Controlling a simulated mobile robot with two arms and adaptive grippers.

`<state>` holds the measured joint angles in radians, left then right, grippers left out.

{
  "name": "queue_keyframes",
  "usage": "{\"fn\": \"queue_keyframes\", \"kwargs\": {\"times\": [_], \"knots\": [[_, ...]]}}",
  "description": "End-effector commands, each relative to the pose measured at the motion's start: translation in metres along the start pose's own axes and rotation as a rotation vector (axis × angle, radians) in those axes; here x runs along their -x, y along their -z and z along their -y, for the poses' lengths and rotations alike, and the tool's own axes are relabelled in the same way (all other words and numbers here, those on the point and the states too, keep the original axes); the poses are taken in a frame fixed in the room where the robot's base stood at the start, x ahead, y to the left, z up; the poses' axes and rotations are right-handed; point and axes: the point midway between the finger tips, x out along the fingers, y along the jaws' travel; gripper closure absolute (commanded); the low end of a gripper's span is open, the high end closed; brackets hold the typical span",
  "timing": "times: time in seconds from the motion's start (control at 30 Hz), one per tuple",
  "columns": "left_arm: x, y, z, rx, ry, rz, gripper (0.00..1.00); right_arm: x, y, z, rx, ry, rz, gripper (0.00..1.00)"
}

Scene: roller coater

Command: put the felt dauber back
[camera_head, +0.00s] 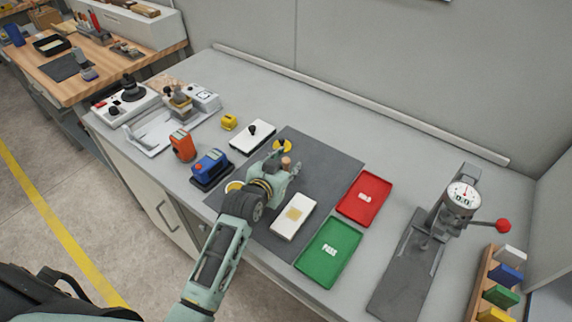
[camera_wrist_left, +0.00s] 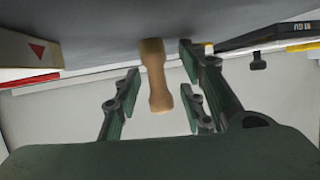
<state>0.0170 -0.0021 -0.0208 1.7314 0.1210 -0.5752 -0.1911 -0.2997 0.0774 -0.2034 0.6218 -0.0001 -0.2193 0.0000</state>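The felt dauber shows as a turned wooden handle (camera_wrist_left: 155,75) in the left wrist view, standing between the fingers of my left gripper (camera_wrist_left: 158,95). The fingers are spread, with a visible gap on each side of the handle. In the head view my left gripper (camera_head: 282,172) is low over the dark mat, and the dauber's wooden top (camera_head: 286,162) shows at its fingers. The dauber's felt end is hidden. My right gripper is in neither view.
On the dark mat (camera_head: 325,165) are a yellow round piece (camera_head: 282,146) and a white block (camera_head: 292,216). A red tray (camera_head: 364,197) and green tray (camera_head: 328,252) lie right of it. A dial gauge stand (camera_head: 440,220) is farther right. Orange (camera_head: 183,146) and blue (camera_head: 210,165) devices stand left.

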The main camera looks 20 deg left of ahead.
Motion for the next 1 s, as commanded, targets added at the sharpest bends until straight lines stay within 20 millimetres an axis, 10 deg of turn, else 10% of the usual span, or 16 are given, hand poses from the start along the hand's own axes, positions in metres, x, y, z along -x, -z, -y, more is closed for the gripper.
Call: {"fn": "queue_keyframes", "kwargs": {"times": [0.33, 1.0], "knots": [[0.010, 0.003, 0.000, 0.000, 0.000, 0.000, 0.63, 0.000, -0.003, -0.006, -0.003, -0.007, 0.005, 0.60], [0.118, 0.004, 0.000, -0.001, -0.001, 0.000, 0.63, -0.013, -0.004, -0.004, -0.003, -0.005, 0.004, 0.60]]}}
